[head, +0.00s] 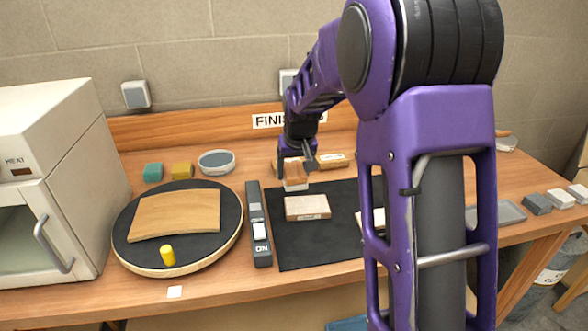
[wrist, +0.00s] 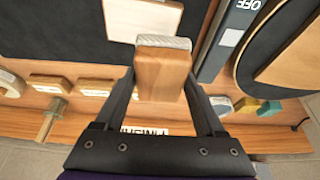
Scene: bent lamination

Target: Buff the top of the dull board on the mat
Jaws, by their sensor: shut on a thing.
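My gripper (head: 297,166) is shut on a wooden block with a pale, fuzzy pad (head: 295,184) on its underside. The block (wrist: 162,72) also shows between the fingers in the wrist view. It is held at the back left of the black mat (head: 290,247), behind a pale, flat board (head: 307,207) lying on the mat. The board (wrist: 145,18) appears just beyond the pad in the wrist view; I cannot tell whether they touch. A second pale piece (head: 373,220) on the mat is mostly hidden by my arm.
A dark switch bar (head: 257,225) runs along the mat's left side. Left of it, a round turntable (head: 228,240) carries a curved board (head: 178,213) and a yellow peg (head: 168,256). A white oven (head: 50,190) stands far left. Several small blocks (head: 537,204) lie at right.

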